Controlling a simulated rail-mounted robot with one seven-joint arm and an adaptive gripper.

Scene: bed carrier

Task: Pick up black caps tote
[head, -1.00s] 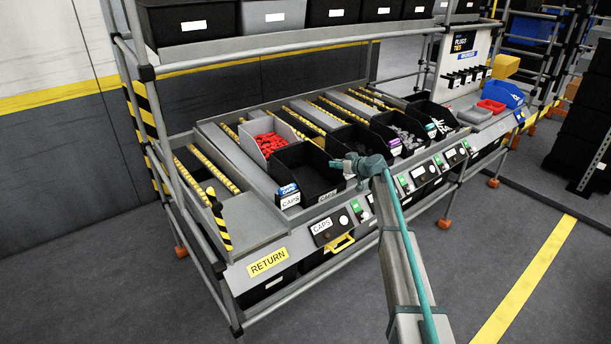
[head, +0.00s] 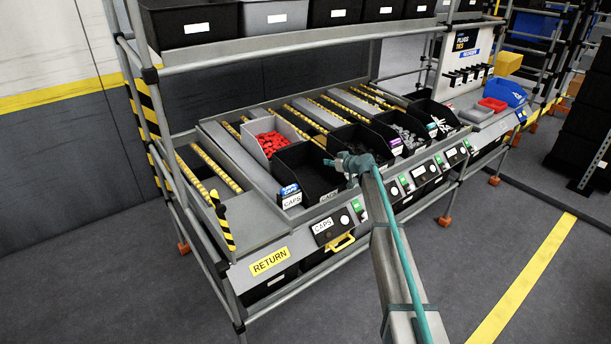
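The black caps tote (head: 298,166) sits at the front of the sloped flow rack, with a blue-and-white label and a CAPS label (head: 292,200) on its front. Its inside looks dark, and I cannot make out single caps. My gripper (head: 336,172) is at the tote's right side, over or against its right front rim. The gripper is small here and its fingers are hard to make out, so I cannot tell whether it is open or shut. My arm hides part of the rack front to the right of the tote.
A grey tote with red parts (head: 268,137) stands directly behind. Black totes (head: 352,141) with parts stand to the right. An upper shelf (head: 260,50) with bins spans above. A yellow-black striped post (head: 222,222) and a RETURN lane (head: 258,222) lie left.

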